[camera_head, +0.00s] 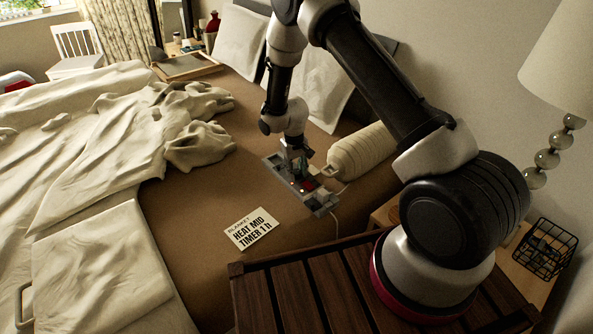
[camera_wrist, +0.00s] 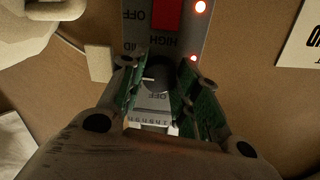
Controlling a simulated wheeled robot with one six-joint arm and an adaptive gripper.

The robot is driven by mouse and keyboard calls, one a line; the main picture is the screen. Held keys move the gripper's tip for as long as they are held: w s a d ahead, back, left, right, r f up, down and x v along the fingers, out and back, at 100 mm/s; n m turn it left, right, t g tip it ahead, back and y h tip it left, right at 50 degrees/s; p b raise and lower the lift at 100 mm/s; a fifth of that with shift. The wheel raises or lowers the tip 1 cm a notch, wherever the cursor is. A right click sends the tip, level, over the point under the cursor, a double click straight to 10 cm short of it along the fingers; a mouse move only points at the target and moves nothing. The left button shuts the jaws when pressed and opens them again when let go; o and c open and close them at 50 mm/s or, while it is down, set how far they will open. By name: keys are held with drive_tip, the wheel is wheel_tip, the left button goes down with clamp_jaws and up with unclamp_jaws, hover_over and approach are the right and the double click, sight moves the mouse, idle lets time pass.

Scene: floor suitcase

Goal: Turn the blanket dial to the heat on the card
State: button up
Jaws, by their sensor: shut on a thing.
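The blanket control box (camera_head: 320,203) lies on the brown bed sheet, a long grey panel with a red switch (camera_wrist: 167,15). My gripper (camera_head: 296,165) points down onto it. The white card (camera_head: 252,229) reads BLANKET, HEAT MID, TIMER 1h.
A cream ribbed roll (camera_head: 360,152) lies just behind the box. Rumpled blanket (camera_head: 110,125) covers the left of the bed. A slatted wooden bench (camera_head: 300,290) is in front, a lamp (camera_head: 560,60) and wire basket (camera_head: 545,250) at right. Bare sheet surrounds the card.

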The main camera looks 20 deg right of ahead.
drive_tip(key=m, duration=0.5)
drive_tip(key=shift+m, duration=0.3)
idle(0.5)
drive_tip(key=o, duration=0.8)
drive_tip(key=shift+c, duration=0.2)
wheel_tip(320, 180, up, 12)
drive_tip(key=shift+w+a, duration=0.15)
drive_tip(key=shift+a, duration=0.2)
